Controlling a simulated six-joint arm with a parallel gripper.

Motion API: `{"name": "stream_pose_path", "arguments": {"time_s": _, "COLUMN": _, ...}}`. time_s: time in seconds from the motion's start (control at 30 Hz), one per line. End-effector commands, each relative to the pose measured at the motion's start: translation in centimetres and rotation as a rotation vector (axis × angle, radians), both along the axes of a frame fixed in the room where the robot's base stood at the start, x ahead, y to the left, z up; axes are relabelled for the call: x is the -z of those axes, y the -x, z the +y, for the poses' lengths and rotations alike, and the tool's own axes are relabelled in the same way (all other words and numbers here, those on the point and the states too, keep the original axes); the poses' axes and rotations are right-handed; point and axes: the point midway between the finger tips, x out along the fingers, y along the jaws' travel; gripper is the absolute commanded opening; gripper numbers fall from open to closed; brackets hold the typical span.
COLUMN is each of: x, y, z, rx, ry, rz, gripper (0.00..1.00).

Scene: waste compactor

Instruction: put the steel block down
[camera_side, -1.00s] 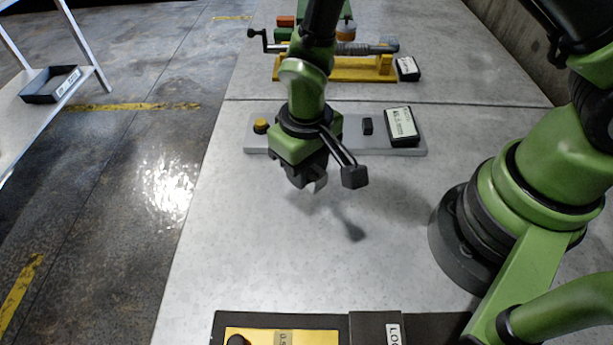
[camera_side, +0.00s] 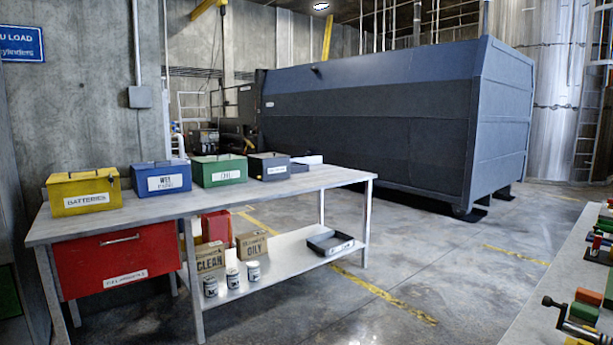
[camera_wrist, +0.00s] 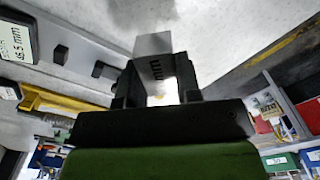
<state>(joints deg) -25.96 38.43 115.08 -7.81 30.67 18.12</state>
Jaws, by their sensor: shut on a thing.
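The steel block (camera_wrist: 153,44) shows in the wrist view as a small grey block with a light upper face and dark marks on the face toward me. My gripper (camera_wrist: 156,80) is shut on it, with a dark finger on each side. The block sticks out beyond the fingertips toward the pale grey bench top (camera_wrist: 105,20). I cannot tell whether the block touches the bench or is held above it. The side view shows neither my gripper nor the block.
In the wrist view, a display unit (camera_wrist: 12,50) and a yellow fixture (camera_wrist: 60,103) lie left. The side view shows a shelf table (camera_side: 295,186) with labelled boxes, a large blue-grey compactor (camera_side: 380,120) behind it, and the workbench edge (camera_side: 545,270) at right.

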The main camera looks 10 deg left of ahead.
Motion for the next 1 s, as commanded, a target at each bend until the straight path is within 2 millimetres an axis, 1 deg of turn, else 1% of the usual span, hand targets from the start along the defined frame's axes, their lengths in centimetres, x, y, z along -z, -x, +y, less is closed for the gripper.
{"name": "stream_pose_path", "arguments": {"time_s": 0.5, "x": 0.0, "y": 0.0, "z": 0.0, "rx": 0.0, "ry": 0.0, "rz": -0.001, "gripper": 0.0}}
{"name": "stream_pose_path", "arguments": {"time_s": 0.6, "x": -0.3, "y": -0.2, "z": -0.5, "rx": 0.003, "ry": -0.001, "rz": -0.001, "gripper": 0.0}}
{"name": "stream_pose_path", "arguments": {"time_s": 0.67, "x": -1.0, "y": -0.6, "z": -1.4, "rx": 0.006, "ry": -0.002, "rz": -0.004, "gripper": 0.0}}
{"name": "stream_pose_path", "arguments": {"time_s": 0.77, "x": -2.7, "y": -1.4, "z": -4.1, "rx": 0.011, "ry": -0.001, "rz": -0.007, "gripper": 0.0}}
{"name": "stream_pose_path", "arguments": {"time_s": 0.83, "x": -4.1, "y": -1.7, "z": -6.3, "rx": 0.013, "ry": -0.001, "rz": -0.008, "gripper": 0.0}}
{"name": "stream_pose_path", "arguments": {"time_s": 0.9, "x": -5.3, "y": -1.8, "z": -8.4, "rx": 0.012, "ry": 0.0, "rz": -0.007, "gripper": 0.0}}
{"name": "stream_pose_path", "arguments": {"time_s": 1.0, "x": -6.8, "y": -1.6, "z": -10.8, "rx": 0.011, "ry": 0.0, "rz": -0.006, "gripper": 0.0}}
